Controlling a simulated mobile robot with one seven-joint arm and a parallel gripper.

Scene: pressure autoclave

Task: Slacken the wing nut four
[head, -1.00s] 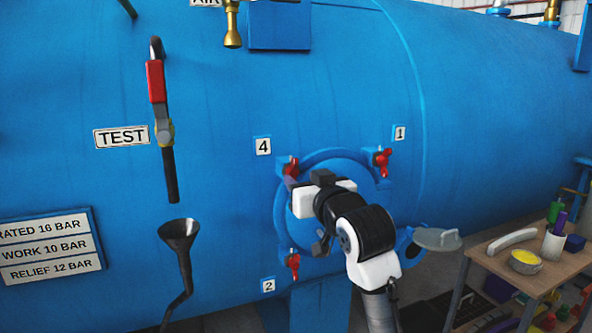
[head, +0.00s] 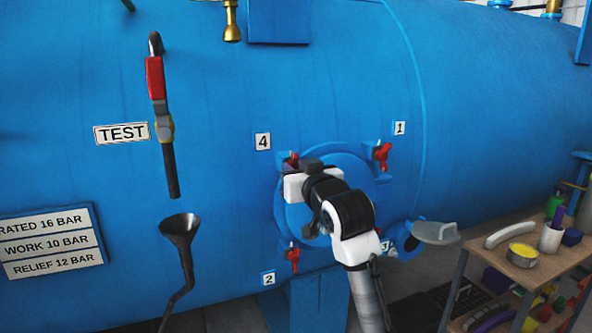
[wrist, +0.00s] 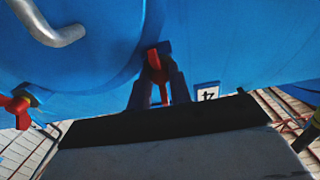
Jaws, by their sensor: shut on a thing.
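Wing nut four (head: 291,158) is red and sits at the upper left of the round blue hatch (head: 345,165), by the label 4 (head: 263,141). In the head view my gripper (head: 299,174) covers part of it. In the wrist view, red wing nut four (wrist: 156,68) stands between two blue lugs, with its label 4 (wrist: 207,94) to the right. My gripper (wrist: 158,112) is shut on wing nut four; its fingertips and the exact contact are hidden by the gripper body.
Other red wing nuts are by label 1 (head: 382,153) and label 2 (head: 294,256). A grey hatch handle (wrist: 50,25) shows in the wrist view. A black funnel (head: 180,229) stands left. A cluttered bench (head: 530,268) and a grey plate (head: 436,232) are at right.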

